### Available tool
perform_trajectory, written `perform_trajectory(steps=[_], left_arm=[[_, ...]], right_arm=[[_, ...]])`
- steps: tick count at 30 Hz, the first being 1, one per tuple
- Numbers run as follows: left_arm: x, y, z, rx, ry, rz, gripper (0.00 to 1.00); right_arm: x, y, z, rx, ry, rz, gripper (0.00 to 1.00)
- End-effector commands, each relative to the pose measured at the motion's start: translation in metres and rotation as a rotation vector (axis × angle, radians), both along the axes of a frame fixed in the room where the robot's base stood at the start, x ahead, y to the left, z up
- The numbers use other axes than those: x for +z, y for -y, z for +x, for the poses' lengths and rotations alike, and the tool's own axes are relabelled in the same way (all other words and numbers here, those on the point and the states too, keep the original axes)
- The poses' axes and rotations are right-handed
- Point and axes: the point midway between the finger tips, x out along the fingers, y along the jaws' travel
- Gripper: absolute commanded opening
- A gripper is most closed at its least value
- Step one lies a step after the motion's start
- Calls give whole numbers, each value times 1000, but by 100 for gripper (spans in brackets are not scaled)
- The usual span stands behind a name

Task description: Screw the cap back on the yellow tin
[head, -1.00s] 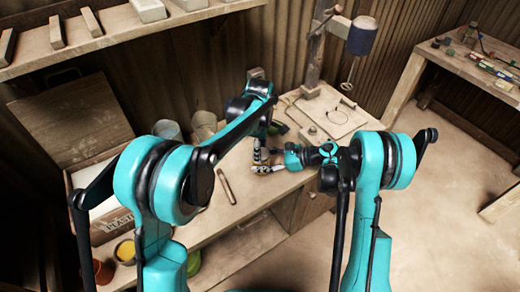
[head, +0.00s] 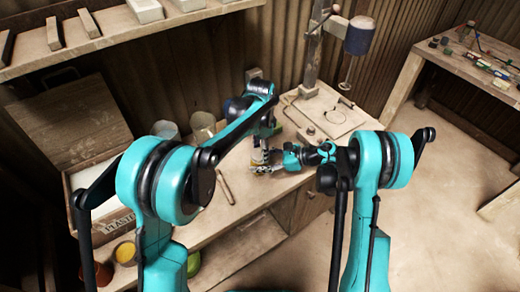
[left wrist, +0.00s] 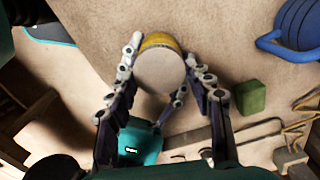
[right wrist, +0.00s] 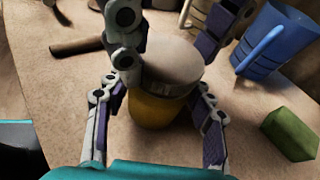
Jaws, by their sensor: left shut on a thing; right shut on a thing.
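The yellow tin (right wrist: 155,110) stands on the bench, and its yellow side shows at the rim in the left wrist view (left wrist: 160,40). The pale grey round cap (right wrist: 172,65) sits on top of the tin; it fills most of the tin's top in the left wrist view (left wrist: 160,70). I cannot tell how far it is threaded on. My left gripper (head: 262,158) reaches down from above and is shut on the cap. My right gripper (right wrist: 160,102) comes in from the side, low down, and is shut around the tin's body. The fingers hide part of both.
A green block (right wrist: 290,133) and a blue mug (right wrist: 275,40) stand close to the tin. A drill press (head: 360,35) stands at the bench's back right. A pencil-like stick (head: 226,188) lies in front, and an open wooden box (head: 115,222) is at left.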

Motion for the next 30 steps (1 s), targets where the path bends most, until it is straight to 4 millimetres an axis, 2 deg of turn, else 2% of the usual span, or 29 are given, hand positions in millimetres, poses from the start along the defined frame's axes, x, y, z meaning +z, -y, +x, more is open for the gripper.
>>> perform_trajectory(steps=[9,21,24,28,30], left_arm=[[0,0,-3,-792,0,1,43],[-1,-3,-5,-1760,1,0,43],[-1,-3,-5,-1901,1,1,43],[-1,-3,-5,-1891,2,1,43],[-1,-3,-5,-1890,2,1,67]], right_arm=[[-1,0,0,0,0,-2,0],[-1,0,0,0,-1,-3,0],[-1,0,0,0,-1,-3,0],[-1,0,0,0,-1,-3,0],[-1,0,0,0,-1,-3,0]])
